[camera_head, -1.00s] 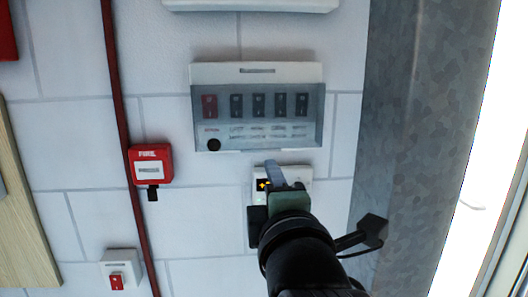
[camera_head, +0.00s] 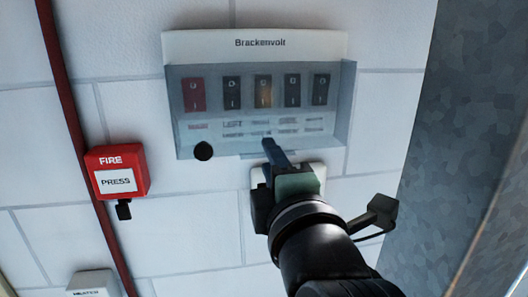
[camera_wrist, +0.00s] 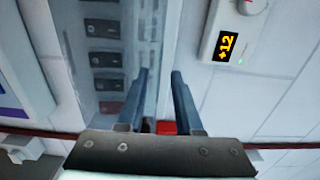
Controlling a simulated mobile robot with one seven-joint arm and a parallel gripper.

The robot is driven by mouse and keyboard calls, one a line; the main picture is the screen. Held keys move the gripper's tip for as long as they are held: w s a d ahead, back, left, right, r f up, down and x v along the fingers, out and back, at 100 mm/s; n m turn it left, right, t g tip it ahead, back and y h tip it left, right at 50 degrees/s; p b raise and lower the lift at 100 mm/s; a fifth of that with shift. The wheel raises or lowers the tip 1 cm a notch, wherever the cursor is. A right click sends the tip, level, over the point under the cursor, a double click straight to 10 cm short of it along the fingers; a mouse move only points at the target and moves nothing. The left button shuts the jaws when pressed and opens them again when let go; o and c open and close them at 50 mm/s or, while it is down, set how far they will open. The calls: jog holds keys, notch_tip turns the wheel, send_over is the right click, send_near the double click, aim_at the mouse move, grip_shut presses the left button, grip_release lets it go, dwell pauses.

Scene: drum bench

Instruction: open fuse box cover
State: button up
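The fuse box (camera_head: 255,44) is on the wall, with the word Brackenvolt on its white top strip. Its smoky see-through cover (camera_head: 235,143) lies over a red switch and several black ones and looks shut. A round black knob (camera_head: 203,151) sits at the cover's lower left. My gripper (camera_head: 268,148) is at the cover's lower edge, right of the knob. In the wrist view my gripper (camera_wrist: 160,74) has its two fingers apart with nothing held; the cover (camera_wrist: 128,58) runs behind the left finger. I cannot tell whether a finger touches it.
A white unit with a yellow +12 display (camera_wrist: 225,46) is just below the box, partly hidden by my gripper in the head view. A red fire call point (camera_head: 118,172) and a red pipe (camera_head: 75,130) are at left. A grey metal column (camera_head: 465,110) stands at right.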

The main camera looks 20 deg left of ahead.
jog(key=shift+s, duration=0.1)
grip_shut()
jog(key=shift+r, duration=0.1)
dwell(1.3)
